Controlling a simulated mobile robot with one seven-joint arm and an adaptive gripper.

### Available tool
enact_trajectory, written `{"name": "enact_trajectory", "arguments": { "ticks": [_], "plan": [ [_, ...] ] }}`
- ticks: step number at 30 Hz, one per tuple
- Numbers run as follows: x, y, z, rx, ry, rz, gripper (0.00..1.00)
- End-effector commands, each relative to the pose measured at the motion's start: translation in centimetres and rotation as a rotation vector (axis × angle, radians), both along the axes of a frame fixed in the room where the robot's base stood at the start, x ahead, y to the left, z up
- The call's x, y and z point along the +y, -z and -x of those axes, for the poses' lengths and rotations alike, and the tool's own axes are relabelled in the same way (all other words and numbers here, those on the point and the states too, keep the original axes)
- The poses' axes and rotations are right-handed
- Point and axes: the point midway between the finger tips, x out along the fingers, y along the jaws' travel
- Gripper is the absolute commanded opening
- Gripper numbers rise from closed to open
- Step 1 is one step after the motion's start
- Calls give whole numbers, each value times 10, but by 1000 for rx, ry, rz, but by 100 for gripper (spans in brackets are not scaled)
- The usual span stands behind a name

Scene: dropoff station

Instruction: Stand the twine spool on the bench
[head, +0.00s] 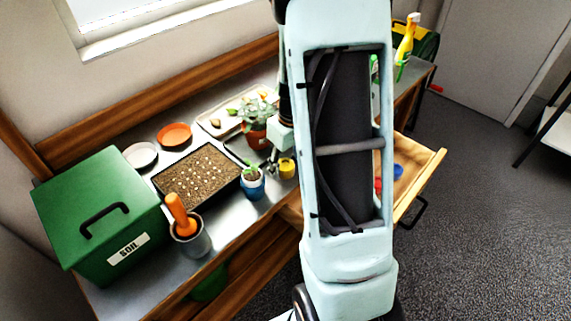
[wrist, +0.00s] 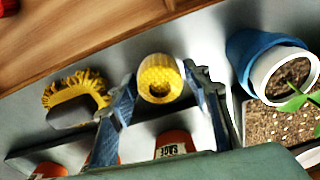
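The twine spool (wrist: 160,70) is a yellow cylinder with a hole in the end that faces the wrist camera. The spool looks upright. I cannot tell whether its base touches the bench, as its lower end is hidden.
A blue pot with a seedling (head: 251,184) stands close by. A seed tray (head: 198,178), a leafy potted plant (head: 257,122), a grey pot with an orange-handled tool (head: 190,238) and a green soil box (head: 98,215) occupy the bench. A drawer (head: 425,185) is open at right. A yellow brush (wrist: 75,92) lies nearby.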

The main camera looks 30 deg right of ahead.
Motion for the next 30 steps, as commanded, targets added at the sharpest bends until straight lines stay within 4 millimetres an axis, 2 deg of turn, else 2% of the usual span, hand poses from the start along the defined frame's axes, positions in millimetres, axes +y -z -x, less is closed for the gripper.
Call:
{"name": "enact_trajectory", "arguments": {
  "ticks": [10, 14, 17, 24, 30],
  "plan": [
    [0, -1, 0, 0, 0, 0, 53],
    [0, -9, 0, -2, 0, 0, 53],
    [-1, -26, 1, -4, -1, 1, 53],
    [-2, -79, 7, -5, -2, 1, 53],
    [-3, -111, 12, -3, 0, 0, 53]
  ]
}}
